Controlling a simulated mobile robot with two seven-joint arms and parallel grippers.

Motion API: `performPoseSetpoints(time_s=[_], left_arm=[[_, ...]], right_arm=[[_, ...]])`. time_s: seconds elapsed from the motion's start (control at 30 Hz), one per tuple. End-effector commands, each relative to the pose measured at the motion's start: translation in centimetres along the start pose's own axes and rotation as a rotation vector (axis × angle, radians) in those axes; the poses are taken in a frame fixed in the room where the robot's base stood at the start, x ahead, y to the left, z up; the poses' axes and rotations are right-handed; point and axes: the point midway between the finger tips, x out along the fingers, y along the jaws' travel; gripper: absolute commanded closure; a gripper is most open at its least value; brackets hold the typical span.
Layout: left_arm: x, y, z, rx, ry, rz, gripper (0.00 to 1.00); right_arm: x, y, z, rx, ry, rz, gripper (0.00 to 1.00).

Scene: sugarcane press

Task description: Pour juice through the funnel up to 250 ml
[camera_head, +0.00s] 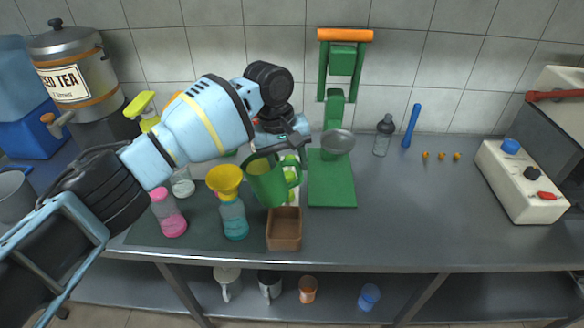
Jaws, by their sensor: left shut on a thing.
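The green jug (268,185) is held tilted, with its open mouth toward the yellow funnel on its left. My left gripper (290,150) is shut on the jug near its handle side; the exact contact is partly hidden. The yellow funnel (225,177) sits upright in the neck of a bottle (234,220) with blue-green colour in it. The jug mouth is close to the funnel's rim; I cannot tell whether they touch. No stream of juice is clearly visible, and the juice level and any markings are too small to read. My right gripper is not in view.
A pink bottle (168,214) stands left of the funnel bottle, and a brown box (284,236) stands to its right. The green press (334,184) stands behind. A dark bottle (384,135) and a white control panel (521,182) are farther right. The counter's right-centre is clear.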

Motion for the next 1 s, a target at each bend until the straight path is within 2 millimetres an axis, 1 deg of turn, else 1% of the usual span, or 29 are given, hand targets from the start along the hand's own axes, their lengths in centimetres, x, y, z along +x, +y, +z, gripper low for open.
performPoseSetpoints(time_s=[0.03,0.8,0.9,1.0], left_arm=[[-0.6,0.0,-0.1,0.001,0.004,0.011,0.99],[-5.3,-0.3,-0.1,0.002,-0.016,0.150,0.99],[-5.6,-0.6,-0.1,0.002,-0.025,0.197,0.99],[-5.6,-0.5,0.0,0.003,-0.025,0.193,0.99]], right_arm=[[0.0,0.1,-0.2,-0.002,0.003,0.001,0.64],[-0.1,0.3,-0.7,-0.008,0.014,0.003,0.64],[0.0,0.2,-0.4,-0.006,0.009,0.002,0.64],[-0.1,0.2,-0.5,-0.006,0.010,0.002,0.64]])
